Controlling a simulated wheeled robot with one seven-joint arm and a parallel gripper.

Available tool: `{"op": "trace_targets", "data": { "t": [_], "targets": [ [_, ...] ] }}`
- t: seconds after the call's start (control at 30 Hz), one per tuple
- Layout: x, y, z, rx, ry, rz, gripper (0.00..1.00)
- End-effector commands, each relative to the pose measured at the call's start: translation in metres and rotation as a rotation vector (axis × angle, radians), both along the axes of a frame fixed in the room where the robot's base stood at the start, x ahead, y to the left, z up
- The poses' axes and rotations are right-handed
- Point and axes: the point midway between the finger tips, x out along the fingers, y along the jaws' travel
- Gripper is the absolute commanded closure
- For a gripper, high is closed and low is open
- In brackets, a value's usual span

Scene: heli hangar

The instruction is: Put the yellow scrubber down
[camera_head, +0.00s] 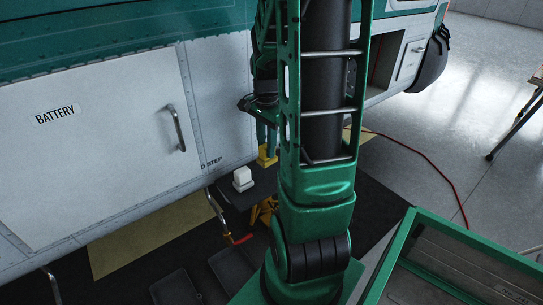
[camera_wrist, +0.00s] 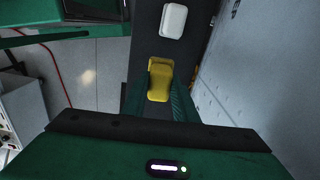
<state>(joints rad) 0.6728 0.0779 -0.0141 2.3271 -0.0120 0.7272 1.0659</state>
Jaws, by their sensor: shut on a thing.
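My gripper (camera_wrist: 160,98) is shut on the yellow scrubber (camera_wrist: 160,80), which shows between its two green fingers in the wrist view. In the head view the yellow scrubber (camera_head: 266,157) is a small yellow patch beside my arm, partly hidden by it. It is over or on a dark narrow surface (camera_head: 254,188); I cannot tell whether it touches. A white block-like object (camera_head: 243,178) stands on that surface, and it also shows beyond the scrubber in the wrist view (camera_wrist: 173,20).
The helicopter's side with the battery door (camera_head: 95,150) rises close by at the left. A green-rimmed bin or cart (camera_head: 470,248) is at the lower right. A red cable (camera_head: 425,158) lies on the floor. Yellow supports (camera_head: 263,210) show under the dark surface.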

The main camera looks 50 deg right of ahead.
Motion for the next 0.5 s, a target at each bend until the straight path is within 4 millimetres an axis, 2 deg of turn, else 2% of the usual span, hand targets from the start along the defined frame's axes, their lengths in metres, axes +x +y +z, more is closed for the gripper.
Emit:
{"op": "trace_targets", "data": {
  "t": [0.03, 0.2, 0.37, 0.5],
  "targets": [
    [0.0, -0.01, -0.007, 0.001, 0.002, -0.003, 0.92],
    [0.001, -0.034, -0.021, 0.0, 0.001, -0.002, 0.92],
    [0.002, -0.041, -0.026, 0.0, 0.0, 0.001, 0.92],
    [0.001, -0.041, -0.038, 0.001, 0.002, 0.0, 0.92]
  ]
}}
